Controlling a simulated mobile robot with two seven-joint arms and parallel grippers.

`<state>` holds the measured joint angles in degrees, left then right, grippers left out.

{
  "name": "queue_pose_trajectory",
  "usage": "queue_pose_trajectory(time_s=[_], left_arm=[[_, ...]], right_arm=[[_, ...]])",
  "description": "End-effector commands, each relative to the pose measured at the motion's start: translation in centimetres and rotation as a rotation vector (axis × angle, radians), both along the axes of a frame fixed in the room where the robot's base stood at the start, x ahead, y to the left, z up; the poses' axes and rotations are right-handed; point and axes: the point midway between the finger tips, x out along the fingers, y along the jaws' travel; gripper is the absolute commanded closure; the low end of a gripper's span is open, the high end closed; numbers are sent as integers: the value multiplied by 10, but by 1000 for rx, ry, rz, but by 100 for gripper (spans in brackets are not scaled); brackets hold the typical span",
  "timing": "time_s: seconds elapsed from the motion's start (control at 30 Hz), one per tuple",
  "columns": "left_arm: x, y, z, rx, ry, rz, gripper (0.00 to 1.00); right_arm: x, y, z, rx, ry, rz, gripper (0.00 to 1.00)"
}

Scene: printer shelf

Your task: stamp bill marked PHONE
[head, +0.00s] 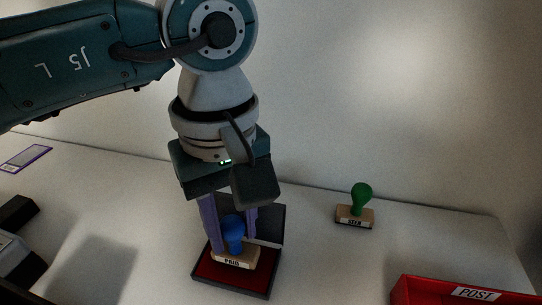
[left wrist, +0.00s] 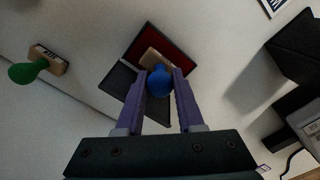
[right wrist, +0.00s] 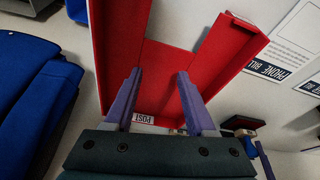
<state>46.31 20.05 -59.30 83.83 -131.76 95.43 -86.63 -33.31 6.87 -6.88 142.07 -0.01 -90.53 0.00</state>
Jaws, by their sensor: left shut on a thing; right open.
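My left gripper (head: 229,228) is shut on the blue knob of a wooden stamp (head: 235,257) marked PAID. The stamp is upright over the red ink pad (head: 215,276) in an open black case; I cannot tell whether it touches the pad. In the left wrist view the blue knob (left wrist: 160,83) sits between the fingertips, the pad (left wrist: 172,41) behind. The sheet labelled PHONE BILL (right wrist: 292,48) lies flat at the right of the right wrist view. My right gripper (right wrist: 158,77) is open and empty, over the red tray. The bill does not show in the head view.
A green-knobbed stamp (head: 358,211) stands right of the pad. The red tray labelled POST (head: 430,291) is at the front right. Another labelled sheet (right wrist: 313,86) lies beside the phone bill. A blue object (right wrist: 35,90) is at the left. Table between pad and tray is clear.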

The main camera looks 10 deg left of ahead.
Motion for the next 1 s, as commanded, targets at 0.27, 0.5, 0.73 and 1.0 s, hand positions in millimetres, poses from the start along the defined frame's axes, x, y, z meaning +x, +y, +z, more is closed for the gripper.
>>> queue_pose_trajectory(time_s=[0.27,0.5,0.73,1.0], left_arm=[[0,0,-4,1,-1,0,99],[0,0,-7,1,-1,0,99],[0,0,-9,1,-1,0,99],[0,0,-9,0,0,0,99]], right_arm=[[0,0,-4,0,-1,0,44],[0,0,-7,0,-1,0,44],[1,0,-9,0,-2,0,44],[1,0,-9,-1,-2,0,44]])
